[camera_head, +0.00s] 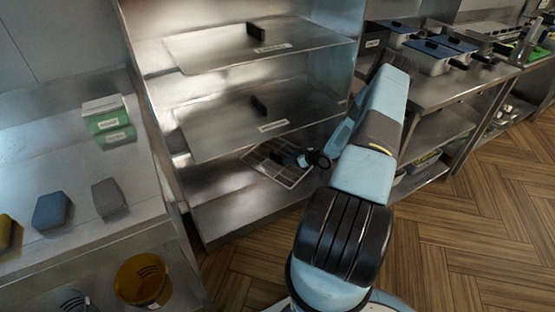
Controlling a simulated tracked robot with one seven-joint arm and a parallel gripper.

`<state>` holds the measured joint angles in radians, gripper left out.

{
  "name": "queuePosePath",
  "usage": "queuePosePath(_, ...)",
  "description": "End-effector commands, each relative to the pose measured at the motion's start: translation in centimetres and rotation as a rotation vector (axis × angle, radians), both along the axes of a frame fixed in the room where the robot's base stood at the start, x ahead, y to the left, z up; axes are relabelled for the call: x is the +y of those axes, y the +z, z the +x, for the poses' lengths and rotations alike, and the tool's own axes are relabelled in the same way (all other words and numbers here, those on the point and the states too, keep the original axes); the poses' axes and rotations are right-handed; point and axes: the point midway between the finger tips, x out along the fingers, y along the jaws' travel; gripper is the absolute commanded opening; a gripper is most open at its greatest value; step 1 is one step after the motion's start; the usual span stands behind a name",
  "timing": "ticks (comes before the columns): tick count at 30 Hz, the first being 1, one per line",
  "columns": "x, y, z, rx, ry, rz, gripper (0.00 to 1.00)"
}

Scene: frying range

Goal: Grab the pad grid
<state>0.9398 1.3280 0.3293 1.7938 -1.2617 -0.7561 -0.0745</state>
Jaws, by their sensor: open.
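The pad grid (266,166) appears to be the flat, pale, gridded panel lying on the lowest shelf (222,213) of the steel rack. Its right part is partly covered by my gripper (290,157). My gripper reaches in from the right, under the middle shelf, and is over or beside the grid. Its dark fingers are small and shaded here. It is open, with nothing seen held in it. I cannot tell whether the fingers touch the grid.
The middle shelf (215,135) and upper shelf (215,50), each with a small black upright piece, hang above the gripper. A left counter (60,175) holds sponges and a green-white box (109,119). A fryer counter (440,92) stands right. Wood floor is clear at lower right.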

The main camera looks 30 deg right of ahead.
Motion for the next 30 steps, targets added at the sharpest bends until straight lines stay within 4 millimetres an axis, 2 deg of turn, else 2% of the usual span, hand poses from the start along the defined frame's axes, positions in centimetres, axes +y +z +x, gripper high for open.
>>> queuePosePath(9,0.7,-2.6,3.8,0.001,-0.018,0.0,0.49)
queuePosePath(19,1.4,-3.6,5.7,0.0,-0.02,0.001,0.49)
queuePosePath(25,2.4,-4.7,8.0,0.0,-0.019,0.0,0.49)
queuePosePath(30,2.8,-5.4,9.2,0.002,-0.02,-0.002,0.49)
